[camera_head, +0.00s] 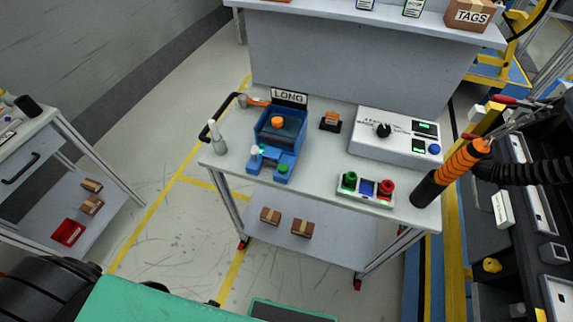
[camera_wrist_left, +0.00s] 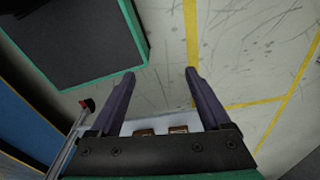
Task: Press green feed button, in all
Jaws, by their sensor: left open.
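A small white control panel (camera_head: 365,190) lies at the front right of the workbench top (camera_head: 325,160). It has a green button (camera_head: 349,180), a blue middle part and a red button (camera_head: 386,188). A blue machine (camera_head: 282,140) stands to its left with an orange knob on top and a smaller green button (camera_head: 282,168) at its front. I cannot read which green button is the feed button. My left gripper (camera_wrist_left: 157,75) is open and empty in the left wrist view, over the floor and apart from both buttons. My right gripper is not in view.
A grey box with a black knob (camera_head: 383,130) stands at the back right of the bench. A black and orange cylinder (camera_head: 452,170) rises by the right edge. Small cartons (camera_head: 302,228) lie on the lower shelf.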

